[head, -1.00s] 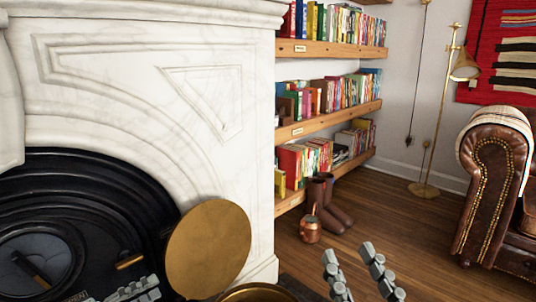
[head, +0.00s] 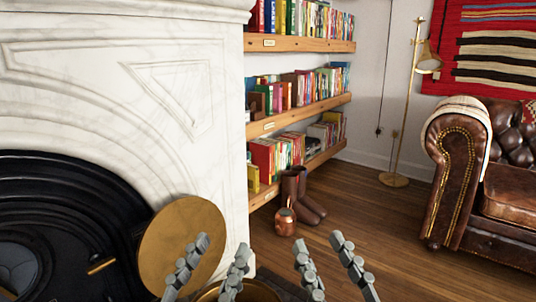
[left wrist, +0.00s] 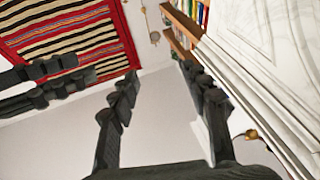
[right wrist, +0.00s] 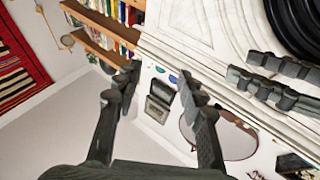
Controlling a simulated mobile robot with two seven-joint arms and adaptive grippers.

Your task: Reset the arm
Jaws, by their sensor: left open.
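My left gripper (head: 222,246) is in the lower middle of the head view, in front of the round brass disc, with its fingers spread and nothing between them. Its open fingers also show in the left wrist view (left wrist: 160,85). My right gripper (head: 320,243) is just to its right, over the wooden floor in the picture. Its fingers are apart and empty, as the right wrist view (right wrist: 158,82) also shows. Both grippers point upward in the head view, side by side and apart. Neither touches anything visible.
The marble fireplace (head: 85,95) fills the left, with a brass disc (head: 165,250) and a partly hidden brass rim at its front. Bookshelves (head: 300,115), brown boots (head: 305,200), a copper pot (head: 285,222), a brass lamp (head: 410,120) and a leather sofa (head: 450,190) stand beyond. Floor between is clear.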

